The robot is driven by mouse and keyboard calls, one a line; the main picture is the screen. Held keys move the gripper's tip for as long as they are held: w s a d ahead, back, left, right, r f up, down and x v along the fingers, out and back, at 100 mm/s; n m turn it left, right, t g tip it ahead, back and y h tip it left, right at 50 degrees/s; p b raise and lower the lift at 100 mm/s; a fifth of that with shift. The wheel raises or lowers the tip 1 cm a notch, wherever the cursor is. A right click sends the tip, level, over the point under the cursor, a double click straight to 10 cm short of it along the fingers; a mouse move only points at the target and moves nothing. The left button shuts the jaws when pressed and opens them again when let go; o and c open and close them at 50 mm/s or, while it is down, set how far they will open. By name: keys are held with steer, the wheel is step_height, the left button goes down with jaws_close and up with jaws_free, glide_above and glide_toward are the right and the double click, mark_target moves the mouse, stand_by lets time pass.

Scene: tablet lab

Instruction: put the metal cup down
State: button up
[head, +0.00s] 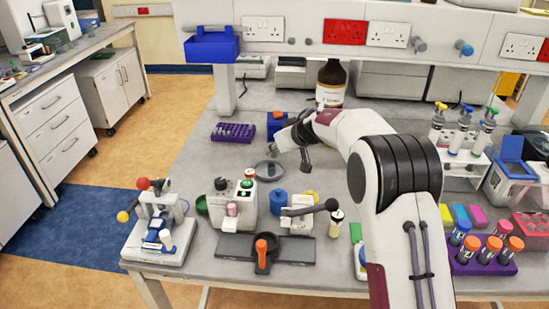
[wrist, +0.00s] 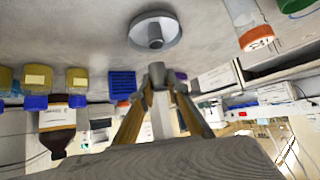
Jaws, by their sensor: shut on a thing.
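In the head view, my gripper (head: 304,158) hangs above the middle of the bench, pointing down. In the wrist view, my gripper (wrist: 159,78) has its two fingers drawn together. A small grey metallic piece (wrist: 158,70) shows at the fingertips; it appears to be the metal cup, mostly hidden by the fingers. A grey round dish with a raised centre (wrist: 155,33) lies on the bench beyond the fingertips. It also shows in the head view (head: 268,171), left of my gripper. The height of the held piece above the bench is hard to tell.
A brown bottle (head: 331,85) and a blue box (head: 277,123) stand behind my gripper. A purple rack (head: 233,132) lies to the left. Small machines (head: 240,203) stand at the front, and a purple tube rack (head: 482,258) at the right. Bare bench shows at left of the dish.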

mark_target(277, 156)
steer(key=shift+f, duration=1.8)
steer(key=shift+f, duration=0.1)
steer(key=o, duration=0.7)
steer(key=shift+o, duration=0.2)
steer(key=shift+s+d+r, duration=0.25)
steer(key=shift+r, duration=0.25)
steer(key=v, duration=1.1)
